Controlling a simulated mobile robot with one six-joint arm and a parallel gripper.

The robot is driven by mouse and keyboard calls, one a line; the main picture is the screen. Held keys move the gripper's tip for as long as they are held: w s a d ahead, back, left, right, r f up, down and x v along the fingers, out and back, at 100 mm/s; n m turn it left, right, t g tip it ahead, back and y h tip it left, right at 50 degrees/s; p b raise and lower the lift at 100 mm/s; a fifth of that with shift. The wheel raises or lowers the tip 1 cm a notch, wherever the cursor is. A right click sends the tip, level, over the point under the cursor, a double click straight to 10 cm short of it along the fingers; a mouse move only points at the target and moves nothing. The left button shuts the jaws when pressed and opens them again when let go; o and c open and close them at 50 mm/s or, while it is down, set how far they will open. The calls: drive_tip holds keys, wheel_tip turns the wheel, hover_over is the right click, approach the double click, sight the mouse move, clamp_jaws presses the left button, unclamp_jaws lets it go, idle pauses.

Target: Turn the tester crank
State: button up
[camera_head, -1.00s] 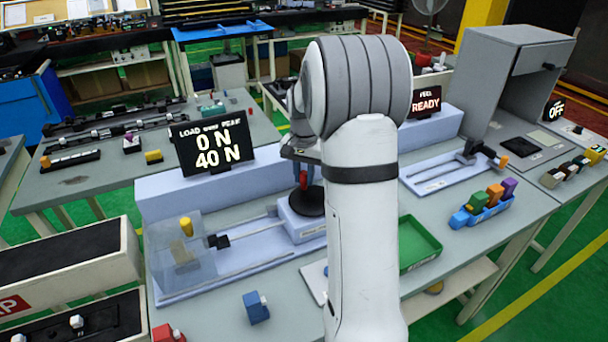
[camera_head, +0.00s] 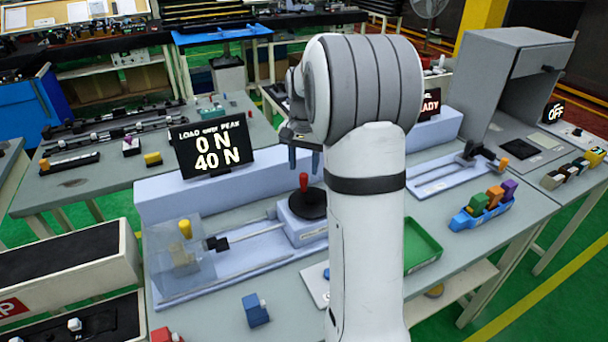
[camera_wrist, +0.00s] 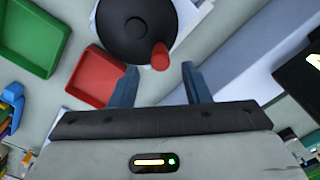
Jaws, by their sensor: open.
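The tester crank is a black disc (camera_head: 318,207) with an upright red handle (camera_head: 304,181), on the pale blue tester (camera_head: 165,205). The tester's display (camera_head: 212,148) reads "LOAD over PEAK", 0 N and 40 N. My gripper (camera_head: 304,160) is open and empty just above the handle, fingers pointing down. In the wrist view the black disc (camera_wrist: 125,38) is at the top, and the red handle (camera_wrist: 160,57) stands on its rim, just beyond and between the open fingertips (camera_wrist: 159,70). My arm hides the tester's right end in the head view.
A clear box (camera_head: 180,262) with a yellow part (camera_head: 185,228) is at the tester's left end. A green tray (camera_head: 420,246) lies right of my arm; a red tray (camera_wrist: 95,78) shows in the wrist view. A blue block (camera_head: 255,310) sits in front. A blue holder (camera_head: 480,215) carries coloured blocks.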

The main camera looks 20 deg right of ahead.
wheel_tip(320, 180, up, 3)
drive_tip(key=shift+f, duration=0.1)
drive_tip(key=shift+r, duration=0.2)
drive_tip(key=shift+s+a, duration=0.1)
drive_tip(key=shift+a, duration=0.05)
drive_tip(key=s+a+n+t, duration=0.1)
drive_tip(key=s+a+n, duration=0.2)
drive_tip(key=s, duration=0.5)
drive_tip(key=s+a+n+t, duration=0.1)
drive_tip(key=s+a+n, duration=0.2)
drive_tip(key=s+a, duration=0.3)
drive_tip(key=s+a+f+n+t, duration=0.1)
drive_tip(key=s+a+n, duration=0.2)
drive_tip(key=s, duration=0.8)
drive_tip(key=shift+a, duration=1.25)
drive_tip(key=shift+f, duration=0.1)
drive_tip(key=shift+c, duration=0.7)
drive_tip(key=shift+s, duration=0.15)
